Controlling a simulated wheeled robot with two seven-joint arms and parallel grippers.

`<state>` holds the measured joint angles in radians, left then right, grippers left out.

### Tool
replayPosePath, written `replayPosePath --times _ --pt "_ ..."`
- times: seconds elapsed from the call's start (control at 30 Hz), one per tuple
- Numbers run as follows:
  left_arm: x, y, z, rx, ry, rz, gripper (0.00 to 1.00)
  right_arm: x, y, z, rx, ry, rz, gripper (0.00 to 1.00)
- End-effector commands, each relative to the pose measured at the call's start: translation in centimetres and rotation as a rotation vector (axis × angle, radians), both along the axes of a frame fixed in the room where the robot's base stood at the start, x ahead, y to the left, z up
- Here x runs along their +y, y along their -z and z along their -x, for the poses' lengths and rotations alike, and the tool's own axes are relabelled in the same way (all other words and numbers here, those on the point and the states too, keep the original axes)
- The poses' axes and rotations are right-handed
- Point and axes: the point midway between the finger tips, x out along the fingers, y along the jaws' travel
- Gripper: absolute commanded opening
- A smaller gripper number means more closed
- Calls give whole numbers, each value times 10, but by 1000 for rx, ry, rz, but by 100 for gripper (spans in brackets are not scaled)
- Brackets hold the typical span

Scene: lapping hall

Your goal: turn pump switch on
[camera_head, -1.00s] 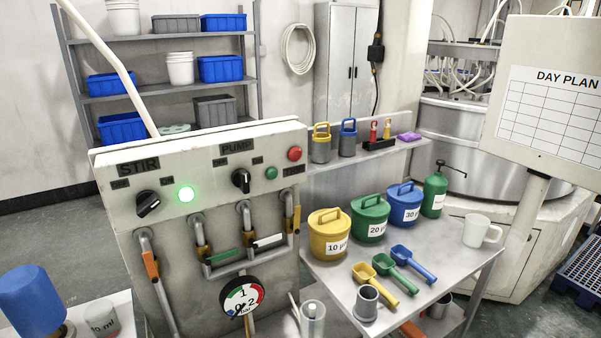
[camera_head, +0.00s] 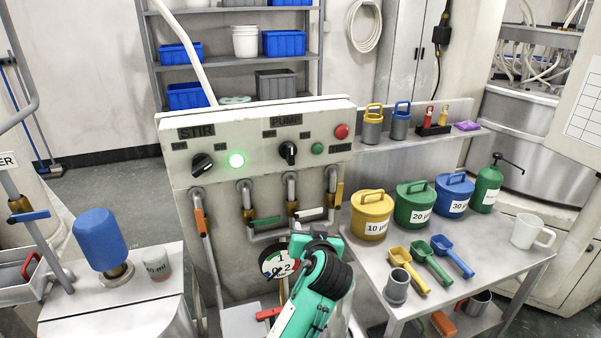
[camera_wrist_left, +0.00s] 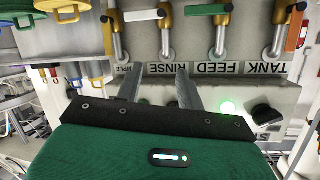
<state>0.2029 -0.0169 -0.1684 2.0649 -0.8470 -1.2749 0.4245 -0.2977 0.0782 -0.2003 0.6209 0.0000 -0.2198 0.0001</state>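The pump switch (camera_head: 288,152) is a black rotary knob under the PUMP label on the panel, its grip about upright. The stir switch (camera_head: 202,165) is left of it, tilted, beside a lit green lamp (camera_head: 237,160). My left gripper (camera_head: 312,246) is low in front of the panel, below the pump switch and apart from it. In the left wrist view, upside down, its two grey fingers (camera_wrist_left: 158,86) stand apart with nothing between them. My right gripper is not in view.
Pipes with valve levers and a pressure gauge (camera_head: 272,264) are below, the gauge partly covered by my arm. A table (camera_head: 520,262) with lidded pots and scoops stands to the right.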

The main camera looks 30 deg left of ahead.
Motion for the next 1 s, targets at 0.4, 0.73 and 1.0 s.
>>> replayPosePath --times 0.4,0.73,1.0 --pt "19 -158 -2 -368 -210 -37 38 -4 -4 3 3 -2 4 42" --pt "56 -164 -33 -369 -214 -41 38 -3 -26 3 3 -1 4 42" --pt "99 -162 -69 -367 -213 -41 38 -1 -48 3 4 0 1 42"
